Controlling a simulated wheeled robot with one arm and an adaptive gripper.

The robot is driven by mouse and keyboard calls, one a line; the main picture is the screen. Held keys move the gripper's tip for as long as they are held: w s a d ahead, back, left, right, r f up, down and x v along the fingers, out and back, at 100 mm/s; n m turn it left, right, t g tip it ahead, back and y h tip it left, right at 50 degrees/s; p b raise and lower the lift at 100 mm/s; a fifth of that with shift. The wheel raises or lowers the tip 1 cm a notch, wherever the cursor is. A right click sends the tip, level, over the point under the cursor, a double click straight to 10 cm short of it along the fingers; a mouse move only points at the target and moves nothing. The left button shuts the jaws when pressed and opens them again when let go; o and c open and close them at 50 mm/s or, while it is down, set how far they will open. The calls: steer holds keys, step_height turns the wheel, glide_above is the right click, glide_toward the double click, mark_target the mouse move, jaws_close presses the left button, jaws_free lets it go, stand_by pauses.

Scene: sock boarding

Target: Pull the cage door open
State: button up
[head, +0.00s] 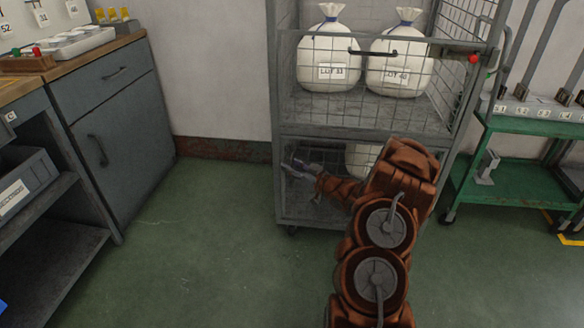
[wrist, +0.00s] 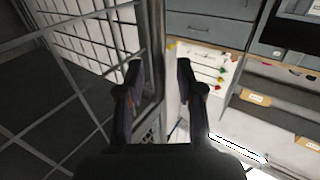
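The grey wire-mesh cage (head: 362,136) stands against the back wall. Its upper front mesh panel (head: 310,110) looks flush with the frame, with a dark handle bar (head: 372,52) along its top. I cannot tell which panel is the door. My gripper (head: 300,168) is low, in front of the cage's lower left part. In the wrist view, my gripper (wrist: 158,72) has its two dark fingers apart, with a grey frame post (wrist: 154,45) showing between them. Contact with it cannot be told. My arm hides the cage's lower right front.
White sacks (head: 328,50) stand inside the cage, another partly hidden below. A red knob (head: 473,58) is at the cage's right corner. A grey cabinet (head: 112,130) stands left and a green trolley (head: 520,180) right. The floor (head: 210,240) left of my arm is clear.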

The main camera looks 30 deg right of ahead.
jaws_close()
stand_by(0.7)
